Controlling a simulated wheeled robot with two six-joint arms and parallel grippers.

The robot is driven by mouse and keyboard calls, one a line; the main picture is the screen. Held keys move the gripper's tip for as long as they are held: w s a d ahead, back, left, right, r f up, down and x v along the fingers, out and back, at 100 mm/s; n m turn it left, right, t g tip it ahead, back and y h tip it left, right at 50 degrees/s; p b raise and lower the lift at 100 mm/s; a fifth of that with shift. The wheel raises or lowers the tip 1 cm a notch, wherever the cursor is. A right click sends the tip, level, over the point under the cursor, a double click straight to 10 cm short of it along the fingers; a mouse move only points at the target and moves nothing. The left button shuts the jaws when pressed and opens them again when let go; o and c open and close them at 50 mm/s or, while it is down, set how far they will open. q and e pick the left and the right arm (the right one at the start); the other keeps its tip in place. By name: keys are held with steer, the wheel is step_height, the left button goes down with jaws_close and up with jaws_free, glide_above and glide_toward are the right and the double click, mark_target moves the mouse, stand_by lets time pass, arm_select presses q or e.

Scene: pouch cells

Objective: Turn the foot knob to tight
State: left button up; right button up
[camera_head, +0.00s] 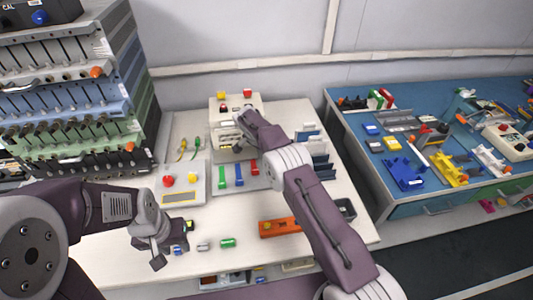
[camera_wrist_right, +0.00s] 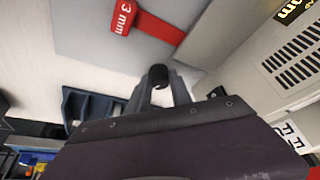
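A small black round piece (camera_wrist_right: 158,76), which looks like a knob, shows at the tips of my right gripper (camera_wrist_right: 161,84) in the right wrist view. The two fingers stand slightly apart on either side of it. I cannot tell whether they press on it. In the head view my right gripper (camera_head: 241,125) is at the front of a pale device (camera_head: 222,107) with yellow and red buttons on top, and my arm hides part of it. No tight mark is readable. My left gripper (camera_head: 172,250) looks open and empty over the front left of the white table.
A red strip marked 3 mm (camera_wrist_right: 123,15) lies near the right fingers. A pale box with red and yellow knobs (camera_head: 180,188) stands by the left gripper. An orange block (camera_head: 279,227) and green piece (camera_head: 228,243) lie in front. A tall rack (camera_head: 120,110) stands left.

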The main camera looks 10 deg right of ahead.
steer(key=o, duration=0.4)
steer(key=shift+c, duration=0.2)
steer(key=v, duration=0.9)
